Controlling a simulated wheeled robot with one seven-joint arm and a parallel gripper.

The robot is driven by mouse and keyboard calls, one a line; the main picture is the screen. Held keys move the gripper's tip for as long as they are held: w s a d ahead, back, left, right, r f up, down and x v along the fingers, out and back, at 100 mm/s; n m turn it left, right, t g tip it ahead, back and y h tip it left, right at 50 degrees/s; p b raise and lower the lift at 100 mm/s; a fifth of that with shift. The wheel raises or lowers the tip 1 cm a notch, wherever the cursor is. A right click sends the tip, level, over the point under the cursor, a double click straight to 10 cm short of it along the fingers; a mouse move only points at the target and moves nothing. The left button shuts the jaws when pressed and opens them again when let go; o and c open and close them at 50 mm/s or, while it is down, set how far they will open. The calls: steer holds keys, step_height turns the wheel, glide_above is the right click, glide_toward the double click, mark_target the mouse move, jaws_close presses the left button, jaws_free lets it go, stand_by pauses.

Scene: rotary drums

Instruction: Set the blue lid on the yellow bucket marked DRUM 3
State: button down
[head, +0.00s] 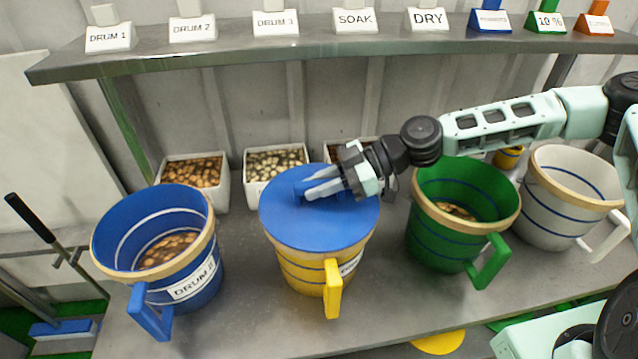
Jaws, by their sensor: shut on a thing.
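The blue lid (320,226) is a flat round disc with a raised handle (312,187) on top. It lies over the mouth of the yellow bucket (300,273), covering it, and looks level. I cannot tell whether the lid touches the rim all round. The bucket stands upright in the middle of the table, its yellow handle to the front. The label on it is turned away and mostly hidden, so I cannot read it. My gripper (318,188) reaches in from the right and is shut on the lid's handle.
A blue bucket (205,265) stands to the left, a green bucket (440,235) and a white bucket (545,215) to the right. White bins (222,195) of brown pieces stand behind. A metal shelf (220,55) with label cards runs above. The table's front strip is clear.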

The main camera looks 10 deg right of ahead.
steer(key=c, duration=1.2)
jaws_free()
steer(key=b+v, duration=0.4)
steer(key=v, duration=1.3)
steer(key=shift+d, duration=0.25)
